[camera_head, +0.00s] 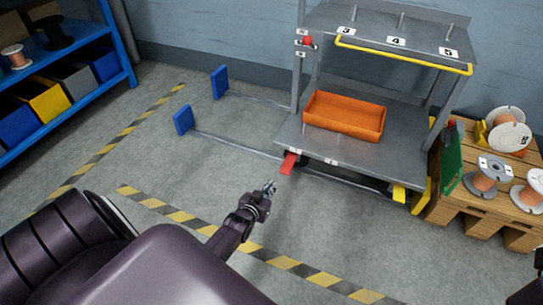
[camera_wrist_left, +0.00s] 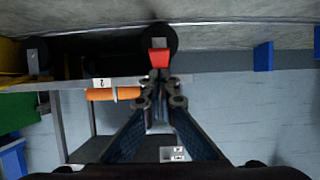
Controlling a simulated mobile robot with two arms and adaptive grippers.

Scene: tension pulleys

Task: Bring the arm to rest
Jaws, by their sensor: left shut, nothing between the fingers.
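My left gripper (camera_head: 269,187) reaches forward over the floor in the head view, just short of a red pedal-like tab (camera_head: 289,163) at the cart's lower front edge. Its fingers are shut and empty. In the left wrist view the gripper (camera_wrist_left: 160,95) appears with the red tab (camera_wrist_left: 159,57) just beyond the fingertips; I cannot tell whether they touch. The grey metal cart (camera_head: 300,140) carries an orange tray (camera_head: 345,117) on its lower shelf. My right gripper cannot be made out; only a dark bit shows at the right edge of the head view.
A blue shelf rack (camera_head: 122,45) with bins stands at the left. A wooden pallet (camera_head: 480,213) with several spools stands right of the cart. Blue end stops (camera_head: 183,120) sit on floor rails left of the cart.

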